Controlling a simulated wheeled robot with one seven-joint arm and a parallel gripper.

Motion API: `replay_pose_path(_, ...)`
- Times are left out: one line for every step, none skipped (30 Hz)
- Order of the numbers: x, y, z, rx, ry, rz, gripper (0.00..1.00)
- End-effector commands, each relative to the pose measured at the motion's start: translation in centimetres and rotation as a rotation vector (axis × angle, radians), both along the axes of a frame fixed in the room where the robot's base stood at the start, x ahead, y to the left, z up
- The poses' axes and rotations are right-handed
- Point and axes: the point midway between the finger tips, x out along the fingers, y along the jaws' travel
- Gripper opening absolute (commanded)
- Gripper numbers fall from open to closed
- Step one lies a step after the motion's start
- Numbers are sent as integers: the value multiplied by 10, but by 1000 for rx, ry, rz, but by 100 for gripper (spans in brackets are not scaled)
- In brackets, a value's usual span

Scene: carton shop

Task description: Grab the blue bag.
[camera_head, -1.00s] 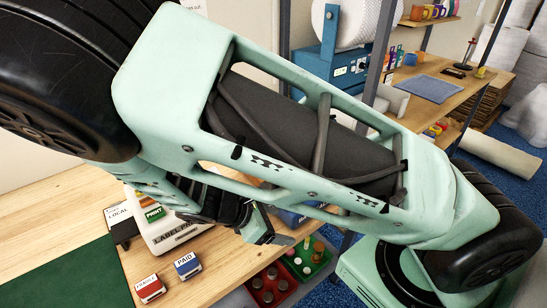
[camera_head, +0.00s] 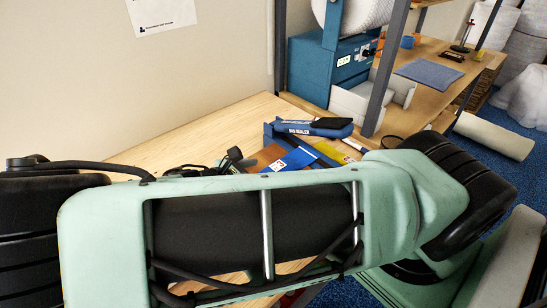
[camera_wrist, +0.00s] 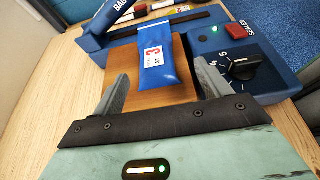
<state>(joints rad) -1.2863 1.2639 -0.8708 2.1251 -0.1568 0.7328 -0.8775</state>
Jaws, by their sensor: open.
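The blue bag (camera_wrist: 166,70) carries a white label with a red 3. It lies on a brown board (camera_wrist: 130,72) at the blue bag sealer (camera_wrist: 262,85). In the head view the bag (camera_head: 297,160) shows beyond my arm, beside the sealer's raised blue arm (camera_head: 310,128). My gripper (camera_wrist: 161,74) is open and empty in the wrist view. Its two grey fingers stand apart, one to each side of the bag's near end. I cannot tell how high they are above the board. In the head view my arm hides much of the wooden bench.
The sealer has a black dial (camera_wrist: 240,66) and a red button (camera_wrist: 239,31) right of the bag. A dark shelf post (camera_head: 388,70) and a blue machine (camera_head: 345,65) stand behind it. Bare bench top (camera_wrist: 40,110) lies left of the board.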

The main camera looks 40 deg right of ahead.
Motion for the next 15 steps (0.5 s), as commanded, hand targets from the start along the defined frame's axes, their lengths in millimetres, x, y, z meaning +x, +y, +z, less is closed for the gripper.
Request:
replay_pose_path(1,0,0,-4,1,4,76)
replay_pose_path(1,-2,0,-5,1,4,76)
replay_pose_path(1,-4,0,-6,1,5,76)
replay_pose_path(1,-6,-1,-7,1,4,76)
replay_pose_path(1,-9,-2,-8,2,3,76)
replay_pose_path(1,-13,-3,-8,2,3,76)
replay_pose_path(2,-16,-4,-7,1,4,76)
replay_pose_path(2,-19,-5,-8,2,3,76)
replay_pose_path(2,-23,-6,-8,2,3,76)
replay_pose_path(3,-25,-7,-7,1,4,76)
replay_pose_path(3,-27,-8,-7,1,3,76)
replay_pose_path(3,-32,-9,-8,1,2,76)
replay_pose_path(4,-35,-10,-8,2,3,76)
replay_pose_path(4,-39,-11,-9,3,3,76)
replay_pose_path(5,-45,-13,-9,2,2,76)
